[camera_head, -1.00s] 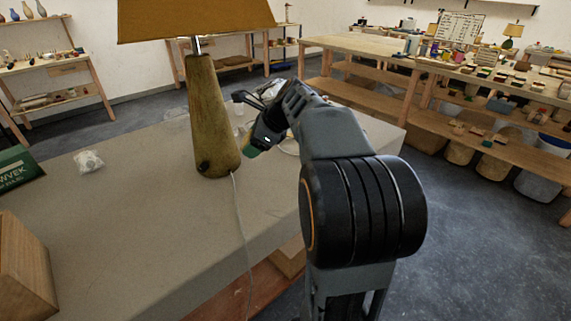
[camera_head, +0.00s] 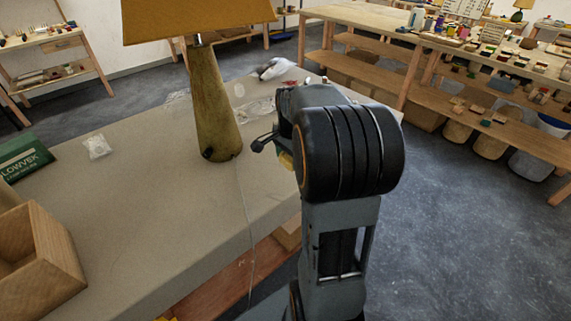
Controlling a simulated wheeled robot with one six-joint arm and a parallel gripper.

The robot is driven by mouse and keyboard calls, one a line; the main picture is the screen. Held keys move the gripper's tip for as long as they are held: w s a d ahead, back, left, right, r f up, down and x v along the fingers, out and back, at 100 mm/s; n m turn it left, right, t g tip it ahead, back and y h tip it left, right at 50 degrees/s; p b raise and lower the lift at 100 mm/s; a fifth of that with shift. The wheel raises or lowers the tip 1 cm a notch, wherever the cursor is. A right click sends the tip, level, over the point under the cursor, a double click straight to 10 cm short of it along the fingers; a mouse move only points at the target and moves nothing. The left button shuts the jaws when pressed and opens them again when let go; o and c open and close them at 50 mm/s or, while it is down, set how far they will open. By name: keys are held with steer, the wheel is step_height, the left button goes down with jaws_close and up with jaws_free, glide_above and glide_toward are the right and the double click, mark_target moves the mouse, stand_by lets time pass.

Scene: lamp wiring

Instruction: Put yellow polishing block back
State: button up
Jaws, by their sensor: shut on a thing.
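My gripper (camera_head: 282,150) is over the grey-topped workbench (camera_head: 135,205), right of the lamp base, and mostly hidden behind my arm. A small yellow patch, the visible part of the yellow polishing block (camera_head: 286,161), shows below the gripper's dark parts. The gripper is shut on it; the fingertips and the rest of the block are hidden.
A lamp with a mustard shade (camera_head: 195,20) and tapered base (camera_head: 212,110) stands close left of my gripper, its pale cord hanging over the front edge. A wooden box (camera_head: 55,240), green box (camera_head: 22,155) and crumpled plastic (camera_head: 97,146) lie left. Stocked shelves (camera_head: 480,85) stand back right.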

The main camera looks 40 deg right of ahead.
glide_above(285, 171)
steer(key=f, duration=0.4)
steer(key=s+f, duration=0.1)
steer(key=shift+a+f+p, duration=0.15)
steer(key=shift+f+p, duration=0.15)
steer(key=shift+f, duration=0.1)
steer(key=shift+w+d+f, duration=0.2)
steer(key=shift+w+f, duration=0.35)
steer(key=shift+f, duration=1.65)
steer(key=shift+f, duration=0.1)
steer(key=o, duration=0.9)
steer(key=shift+c, duration=0.2)
